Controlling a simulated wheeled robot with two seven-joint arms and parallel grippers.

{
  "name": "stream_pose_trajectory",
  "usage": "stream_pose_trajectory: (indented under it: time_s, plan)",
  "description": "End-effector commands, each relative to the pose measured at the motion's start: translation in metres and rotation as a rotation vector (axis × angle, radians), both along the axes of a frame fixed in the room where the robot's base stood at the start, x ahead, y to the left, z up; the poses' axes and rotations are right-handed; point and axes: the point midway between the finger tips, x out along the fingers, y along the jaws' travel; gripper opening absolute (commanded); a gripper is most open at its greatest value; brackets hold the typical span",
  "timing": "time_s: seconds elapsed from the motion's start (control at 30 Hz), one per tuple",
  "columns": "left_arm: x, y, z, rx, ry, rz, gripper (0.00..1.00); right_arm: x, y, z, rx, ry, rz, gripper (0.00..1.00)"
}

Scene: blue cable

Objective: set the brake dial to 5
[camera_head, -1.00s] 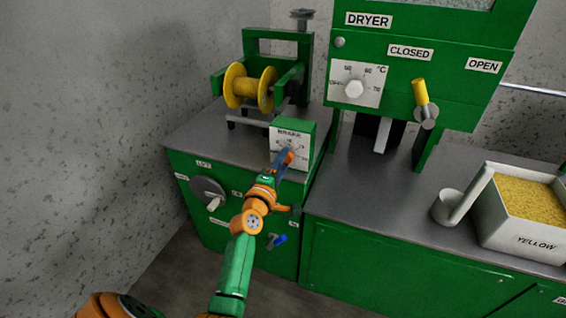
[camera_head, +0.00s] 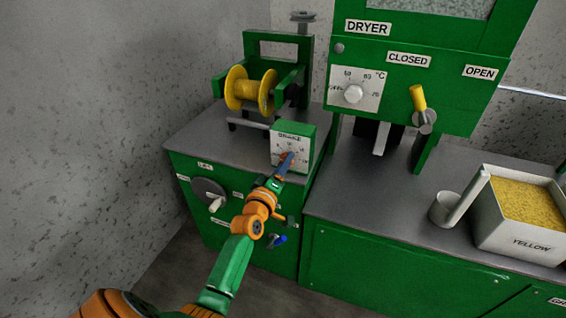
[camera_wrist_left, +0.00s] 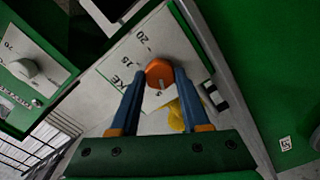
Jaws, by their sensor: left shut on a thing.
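The brake dial's white plate (camera_head: 278,148) is on the front of a small green box (camera_head: 309,141) on the left counter. In the left wrist view, the plate (camera_wrist_left: 146,48) appears tilted, with marks 15 and 20 readable. The orange dial knob (camera_wrist_left: 159,69) sits between the blue fingertips of my left gripper (camera_wrist_left: 160,78), which is shut on it. In the head view my left gripper (camera_head: 286,165) reaches the plate from below and covers part of it. The dial's setting cannot be read. My right gripper is not in view.
A yellow spool (camera_head: 250,90) stands in a green frame behind the dial box. A grey round wheel with a handle (camera_head: 209,194) is on the cabinet front. The dryer knob (camera_head: 353,94), yellow lever (camera_head: 418,98) and yellow-filled bin (camera_head: 514,238) are to the right.

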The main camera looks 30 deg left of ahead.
Motion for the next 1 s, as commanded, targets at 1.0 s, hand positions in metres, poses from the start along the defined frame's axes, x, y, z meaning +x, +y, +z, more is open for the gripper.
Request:
stream_pose_trajectory:
  time_s: [1.0]
  plan:
    - [-0.0003, -0.0012, -0.0037, 0.298, 0.081, -0.004, 0.0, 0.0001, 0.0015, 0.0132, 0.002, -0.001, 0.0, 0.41]
